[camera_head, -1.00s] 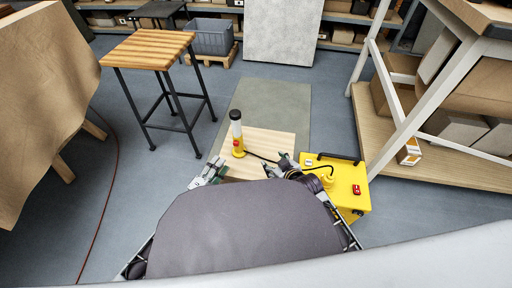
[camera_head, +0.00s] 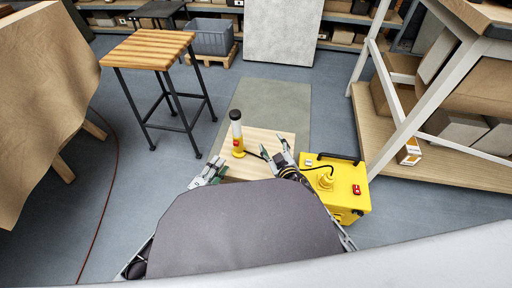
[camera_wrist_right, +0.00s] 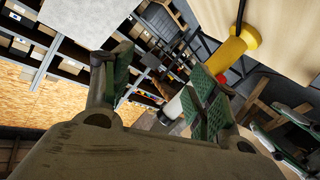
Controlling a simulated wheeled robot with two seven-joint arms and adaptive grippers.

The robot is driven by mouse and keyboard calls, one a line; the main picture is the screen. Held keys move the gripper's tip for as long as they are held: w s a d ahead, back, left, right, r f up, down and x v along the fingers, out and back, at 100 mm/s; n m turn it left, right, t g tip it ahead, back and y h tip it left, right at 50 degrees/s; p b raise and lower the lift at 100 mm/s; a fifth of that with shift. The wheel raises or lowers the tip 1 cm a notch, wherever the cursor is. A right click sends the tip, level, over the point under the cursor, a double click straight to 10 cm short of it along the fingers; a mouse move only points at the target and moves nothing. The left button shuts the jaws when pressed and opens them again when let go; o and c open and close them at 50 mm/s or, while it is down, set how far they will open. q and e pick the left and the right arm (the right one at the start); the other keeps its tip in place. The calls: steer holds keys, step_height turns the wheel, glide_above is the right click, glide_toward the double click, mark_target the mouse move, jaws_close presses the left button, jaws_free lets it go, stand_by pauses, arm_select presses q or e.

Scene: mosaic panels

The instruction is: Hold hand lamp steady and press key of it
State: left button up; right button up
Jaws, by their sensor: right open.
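The hand lamp (camera_head: 237,130) has a yellow handle, a pale tube and a black cap. It stands upright on a light wooden board (camera_head: 273,140). Its red key shows low on the handle in the head view and beside the yellow handle (camera_wrist_right: 234,48) in the right wrist view. My right gripper (camera_head: 275,148) is open and empty, to the right of the lamp and apart from it. In the wrist view, one of its fingers partly hides the lamp's tube. My left gripper (camera_head: 213,170) is open and empty, left of and nearer than the lamp.
A yellow power box (camera_head: 348,182) with a black handle and red switch stands right of the board; a black cable runs from it toward the lamp. A wooden-topped stool (camera_head: 150,50) stands back left. A shelf rack (camera_head: 450,165) is at the right.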

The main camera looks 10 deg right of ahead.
steer(key=shift+a+r+t+y, duration=0.55)
steer(key=shift+a+y, duration=0.45)
steer(key=shift+a, duration=0.2)
steer(key=y, duration=0.4)
glide_toward(239, 127)
steer(key=shift+s, duration=0.9)
steer(key=shift+d+r+m+g, duration=0.25)
steer(key=shift+d+m, duration=0.15)
steer(key=shift+m, duration=0.3)
steer(key=shift+w+a, duration=0.1)
steer(key=shift+w, duration=0.05)
steer(key=shift+x, duration=6.75)
arm_select(q)
steer(key=shift+c, duration=0.3)
arm_select(e)
jaws_close()
arm_select(q)
jaws_close()
